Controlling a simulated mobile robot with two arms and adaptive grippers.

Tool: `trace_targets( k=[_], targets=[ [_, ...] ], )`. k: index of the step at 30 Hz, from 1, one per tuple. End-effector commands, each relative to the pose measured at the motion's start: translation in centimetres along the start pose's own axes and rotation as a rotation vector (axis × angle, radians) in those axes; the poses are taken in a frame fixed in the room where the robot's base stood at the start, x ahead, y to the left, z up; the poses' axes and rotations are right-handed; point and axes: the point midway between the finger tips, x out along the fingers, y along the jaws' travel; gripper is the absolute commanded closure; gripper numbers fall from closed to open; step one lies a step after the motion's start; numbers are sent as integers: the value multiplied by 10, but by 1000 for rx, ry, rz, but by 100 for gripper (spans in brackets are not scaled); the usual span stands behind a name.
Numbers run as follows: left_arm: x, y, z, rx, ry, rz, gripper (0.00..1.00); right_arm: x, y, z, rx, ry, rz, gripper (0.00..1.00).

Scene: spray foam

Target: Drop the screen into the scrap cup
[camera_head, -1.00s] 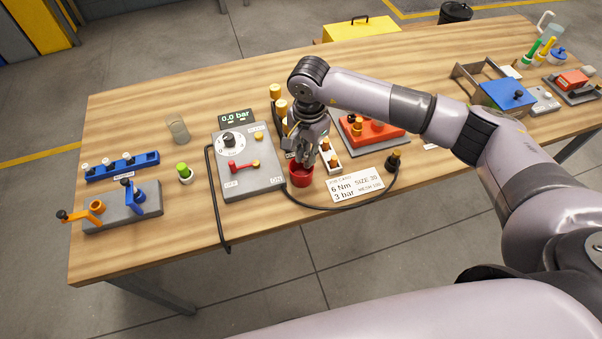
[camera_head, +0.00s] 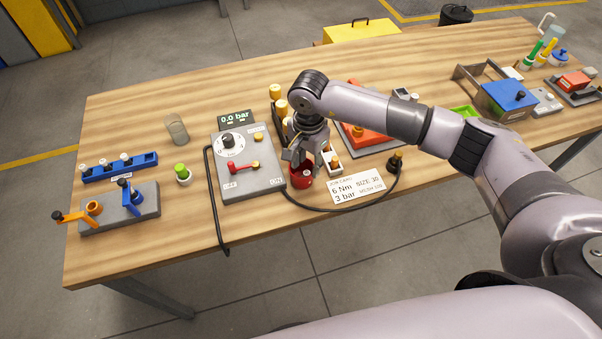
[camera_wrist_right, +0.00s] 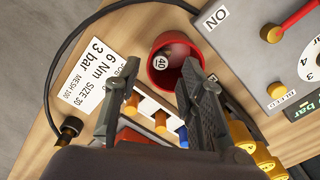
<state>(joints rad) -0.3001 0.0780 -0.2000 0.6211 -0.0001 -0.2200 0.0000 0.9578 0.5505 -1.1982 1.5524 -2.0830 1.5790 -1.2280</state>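The red scrap cup (camera_head: 303,182) stands near the front edge of the table, beside the grey pressure panel. In the right wrist view the cup (camera_wrist_right: 188,50) is seen from above, with its mouth toward my right gripper. A small round screen marked 40 (camera_wrist_right: 161,62) shows inside the cup's mouth, near its wall; I cannot tell whether it rests on the bottom. My right gripper (camera_wrist_right: 157,82) has its fingers apart with nothing between them. In the head view the right gripper (camera_head: 298,163) is right at the cup and partly hides it. My left gripper is not in view.
The grey panel (camera_head: 262,185) with a red lever stands left of the cup. A black hose runs around to a brass-tipped fitting (camera_head: 395,163). A white job card (camera_head: 357,189) lies at right. A rack with several pegs (camera_wrist_right: 150,108) is close beside the gripper.

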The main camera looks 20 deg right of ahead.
Motion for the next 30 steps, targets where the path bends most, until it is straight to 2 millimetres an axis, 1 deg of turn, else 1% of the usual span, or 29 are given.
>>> trace_targets(
  k=[5, 7, 11, 14, 21, 24, 27, 30],
  targets=[
    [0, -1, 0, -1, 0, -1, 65, 0, 0, 0, 0, 0, 0, 63],
    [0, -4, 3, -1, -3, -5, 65, -1, 0, 0, 0, 0, 0, 63],
    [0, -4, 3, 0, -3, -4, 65, -11, -1, -1, 0, 1, -4, 63],
    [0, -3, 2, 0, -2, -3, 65, -28, -1, -1, -1, 2, -4, 63],
    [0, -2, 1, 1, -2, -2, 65, -80, -1, -1, -1, 2, -4, 63],
    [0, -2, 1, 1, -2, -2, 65, -98, -1, -1, 0, 2, -3, 63],
    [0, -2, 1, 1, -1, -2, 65, -110, -1, -1, 1, 1, -2, 63],
    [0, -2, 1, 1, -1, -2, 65, -117, 0, 0, 0, 0, 0, 63]
  ],
)
